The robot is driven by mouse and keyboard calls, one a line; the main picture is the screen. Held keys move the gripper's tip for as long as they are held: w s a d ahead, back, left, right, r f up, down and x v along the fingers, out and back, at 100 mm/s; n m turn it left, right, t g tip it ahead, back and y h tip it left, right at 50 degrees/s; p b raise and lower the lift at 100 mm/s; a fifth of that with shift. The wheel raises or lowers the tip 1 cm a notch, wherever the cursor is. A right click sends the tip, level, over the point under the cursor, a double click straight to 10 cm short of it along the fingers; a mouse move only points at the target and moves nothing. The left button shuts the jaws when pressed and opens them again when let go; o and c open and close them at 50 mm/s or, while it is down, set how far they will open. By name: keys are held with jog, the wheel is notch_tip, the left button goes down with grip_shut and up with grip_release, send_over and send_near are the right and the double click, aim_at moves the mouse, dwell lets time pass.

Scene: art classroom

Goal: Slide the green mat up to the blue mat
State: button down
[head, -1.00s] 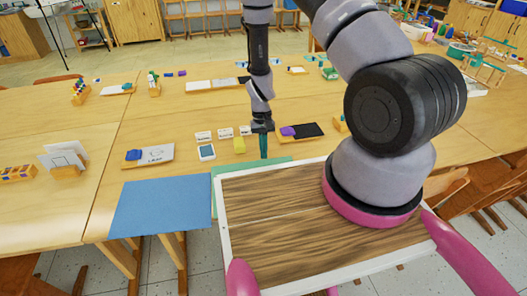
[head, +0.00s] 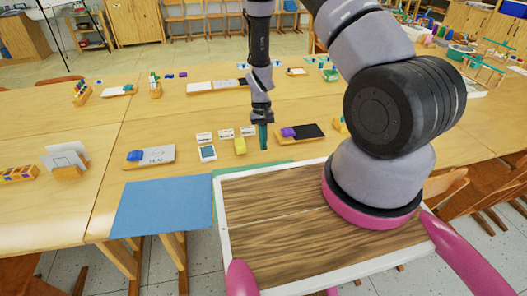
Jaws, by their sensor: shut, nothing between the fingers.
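The blue mat (head: 163,206) lies flat at the table's front edge, left of centre. The green mat (head: 235,170) shows only as a thin strip along the far and left sides of my wood-topped base, which hides the rest. Its left edge is right beside the blue mat's right edge; I cannot tell whether they touch. My gripper (head: 263,147) points down with teal fingers shut and empty. Its tips are just beyond the green mat's far edge in the picture; whether they touch the table is unclear.
A wooden board with a blue block (head: 148,156) lies behind the blue mat.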

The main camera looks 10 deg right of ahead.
jog(key=v, duration=0.7)
jog(key=shift+r, duration=0.15)
